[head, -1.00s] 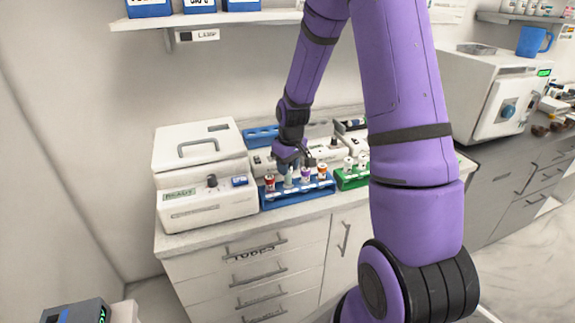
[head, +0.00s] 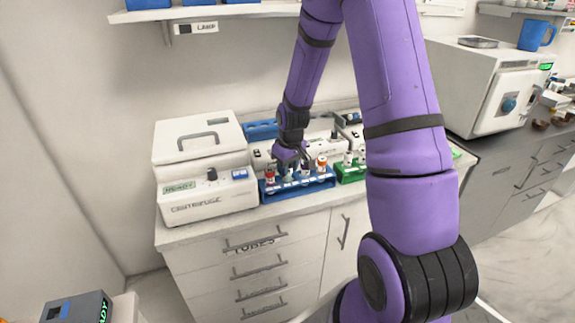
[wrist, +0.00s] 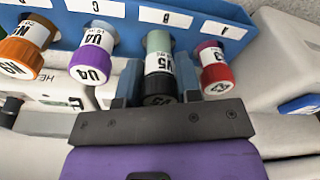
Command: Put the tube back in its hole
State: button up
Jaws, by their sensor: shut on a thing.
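My gripper (wrist: 157,82) is shut on a tube with a black cap (wrist: 158,88), a white label reading V5 and a pale green body. The tube is at the blue rack (wrist: 205,30); how deep it sits in a hole I cannot tell. A purple-capped tube (wrist: 90,66) and an orange-capped tube (wrist: 22,57) are to its left in the wrist view, a red-capped tube (wrist: 216,75) to its right. In the head view, my gripper (head: 289,163) is over the blue rack (head: 300,190), between the red-capped tube (head: 269,176) and the orange-capped tube (head: 321,163).
A white centrifuge (head: 205,175) stands close to the left of the rack. A green rack with tubes (head: 350,173) is to the right. Another blue rack (head: 261,130) and white equipment stand behind. The counter's front edge is just before the rack.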

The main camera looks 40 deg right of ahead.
jog(key=shift+f, duration=0.65)
jog(key=shift+f, duration=0.1)
jog(key=o, duration=1)
jog(key=shift+o, duration=0.2)
jog(key=r, duration=0.3)
jog(key=s+r, duration=0.1)
jog(key=r, duration=0.6)
jog(key=shift+s+r, duration=0.15)
jog(key=shift+r, duration=0.2)
jog(key=shift+r, duration=0.1)
